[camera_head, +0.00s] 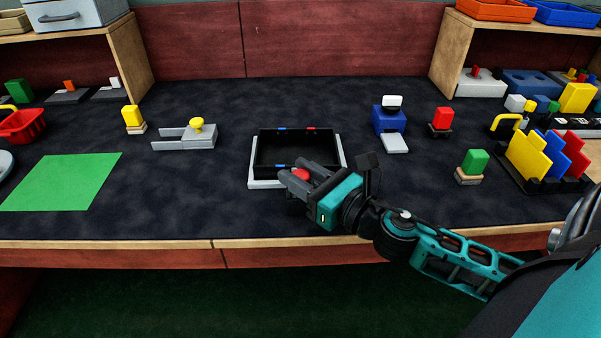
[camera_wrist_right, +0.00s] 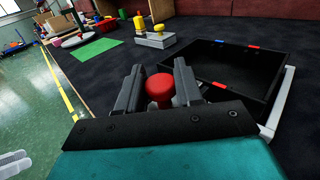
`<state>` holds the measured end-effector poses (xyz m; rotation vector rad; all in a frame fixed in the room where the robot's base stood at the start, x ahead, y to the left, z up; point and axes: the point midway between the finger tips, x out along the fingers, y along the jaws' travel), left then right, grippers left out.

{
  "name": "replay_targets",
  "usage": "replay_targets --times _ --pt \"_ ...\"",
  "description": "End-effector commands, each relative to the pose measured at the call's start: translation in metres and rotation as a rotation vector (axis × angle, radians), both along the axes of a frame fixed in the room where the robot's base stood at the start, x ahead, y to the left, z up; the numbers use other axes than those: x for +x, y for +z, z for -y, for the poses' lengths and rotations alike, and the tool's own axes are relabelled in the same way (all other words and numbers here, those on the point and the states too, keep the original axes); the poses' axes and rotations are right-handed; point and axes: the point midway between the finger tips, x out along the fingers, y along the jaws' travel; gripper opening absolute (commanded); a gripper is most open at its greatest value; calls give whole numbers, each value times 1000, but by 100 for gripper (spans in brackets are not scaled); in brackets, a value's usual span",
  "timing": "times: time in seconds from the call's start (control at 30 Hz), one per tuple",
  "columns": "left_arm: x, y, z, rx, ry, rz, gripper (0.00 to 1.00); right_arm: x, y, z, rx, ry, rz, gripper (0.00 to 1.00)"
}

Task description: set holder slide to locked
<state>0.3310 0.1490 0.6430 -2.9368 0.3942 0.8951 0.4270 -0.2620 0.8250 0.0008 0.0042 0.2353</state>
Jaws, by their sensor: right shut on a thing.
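The holder is a black open tray (camera_head: 295,150) on a pale grey base (camera_head: 342,152), with small blue and red marks on its rim. A red knob (camera_head: 301,174) is at its front edge, and I take it to be the slide's knob. My right gripper (camera_head: 297,176) is shut on this knob. In the right wrist view the red knob (camera_wrist_right: 159,88) stands between the two grey fingers, with the tray (camera_wrist_right: 240,70) to the right. A red mark (camera_wrist_right: 219,85) shows on the near rim. The fingers hide the slide under the knob. My left gripper is out of view.
A grey fixture with a yellow knob (camera_head: 197,125) stands left of the holder. A blue block with a white top (camera_head: 390,120) and a green block (camera_head: 474,162) stand to the right. A green mat (camera_head: 62,182) lies at left. The tray looks empty.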

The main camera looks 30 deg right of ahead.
Motion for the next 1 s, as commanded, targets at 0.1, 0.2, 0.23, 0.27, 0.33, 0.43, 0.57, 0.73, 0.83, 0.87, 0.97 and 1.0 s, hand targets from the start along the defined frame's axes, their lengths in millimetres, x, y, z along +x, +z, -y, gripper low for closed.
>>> replay_targets --times 0.1,0.2,0.23,0.27,0.33,0.43,0.57,0.73,0.83,0.87,0.97,1.0 --pt "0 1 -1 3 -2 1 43 1 4 0 -1 0 8 0" --pt "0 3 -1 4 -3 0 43 9 6 5 -3 0 11 0" --pt "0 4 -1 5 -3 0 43 13 6 7 -3 0 12 0" --pt "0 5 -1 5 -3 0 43 17 6 9 -2 0 12 0" --pt "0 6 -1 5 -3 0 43 24 6 14 -3 -1 13 0" --pt "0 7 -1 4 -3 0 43 30 6 18 -1 0 13 0" --pt "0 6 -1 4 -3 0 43 31 6 19 -1 -2 14 0" --pt "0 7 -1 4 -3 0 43 31 7 20 -1 -5 16 37" --pt "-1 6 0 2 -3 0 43 31 7 20 -1 -5 16 46" --pt "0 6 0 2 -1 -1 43 31 7 20 -1 -4 16 49" --pt "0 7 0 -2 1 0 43 31 6 19 -1 -3 14 56" --pt "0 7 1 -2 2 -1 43 31 6 19 -1 -3 12 56"
